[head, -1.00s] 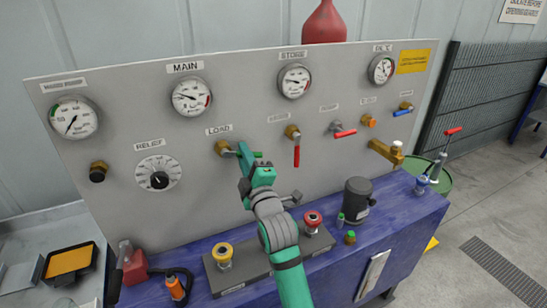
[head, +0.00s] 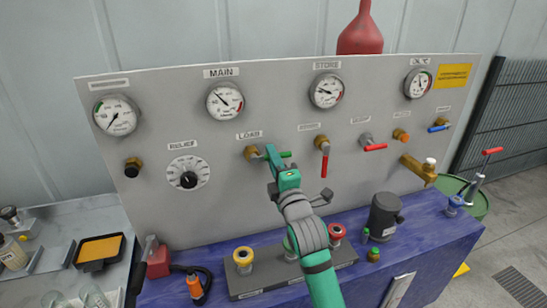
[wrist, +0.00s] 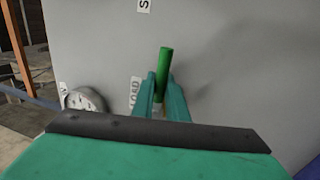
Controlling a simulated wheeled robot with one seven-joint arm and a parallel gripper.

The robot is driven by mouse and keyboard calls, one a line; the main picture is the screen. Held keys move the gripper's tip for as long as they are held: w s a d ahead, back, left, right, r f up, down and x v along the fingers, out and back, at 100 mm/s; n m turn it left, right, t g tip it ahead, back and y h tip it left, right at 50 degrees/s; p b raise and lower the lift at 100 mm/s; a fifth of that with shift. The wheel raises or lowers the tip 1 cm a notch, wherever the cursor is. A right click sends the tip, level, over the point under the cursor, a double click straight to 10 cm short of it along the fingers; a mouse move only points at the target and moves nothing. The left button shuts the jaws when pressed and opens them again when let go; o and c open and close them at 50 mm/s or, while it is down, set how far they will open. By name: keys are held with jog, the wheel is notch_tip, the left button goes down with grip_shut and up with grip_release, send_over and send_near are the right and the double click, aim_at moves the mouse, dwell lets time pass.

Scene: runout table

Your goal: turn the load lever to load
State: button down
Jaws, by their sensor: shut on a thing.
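The load lever's green handle (head: 286,154) points to the right from its brass valve (head: 251,153), under the LOAD label (head: 249,135) on the grey panel. My gripper (head: 271,153) is at the lever, its fingers reaching the panel between the valve and the handle's tip. In the wrist view the green handle (wrist: 164,62) stands up between the two teal fingers (wrist: 161,95), which are shut on it. The fingers hide the handle's inner part.
The relief dial (head: 187,172) is left of the lever. A red-handled lever (head: 325,163) hangs down close on its right.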

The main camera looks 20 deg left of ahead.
jog(key=shift+a, duration=0.1)
jog(key=c, duration=1.7)
grip_release()
jog(key=shift+c, duration=0.2)
jog(key=v, duration=1.1)
